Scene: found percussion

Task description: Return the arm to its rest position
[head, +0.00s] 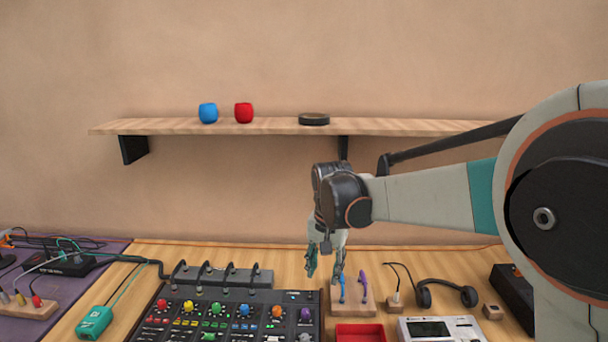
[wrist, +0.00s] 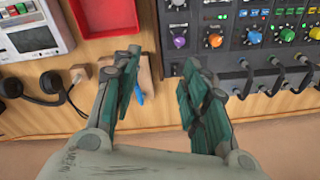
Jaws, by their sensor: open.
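My gripper (head: 325,262) hangs fingers-down over the back part of the wooden table, to the right of a mixer (head: 230,314) with coloured knobs. In the wrist view my gripper (wrist: 160,85) has its two green fingers wide apart, with nothing between them but bare table further below. Near the fingertips in the head view, a small wooden block (head: 352,302) holds a blue plug and a purple plug (head: 363,279). In the wrist view the block is partly hidden behind one finger, with the blue plug (wrist: 139,93) showing beside it.
A shelf (head: 270,126) on the wall carries a blue cup (head: 208,113), a red cup (head: 243,113) and a dark disc (head: 314,119). A red tray (head: 360,333), a device with a screen (head: 440,329) and headphones (head: 448,293) lie to the right of the mixer.

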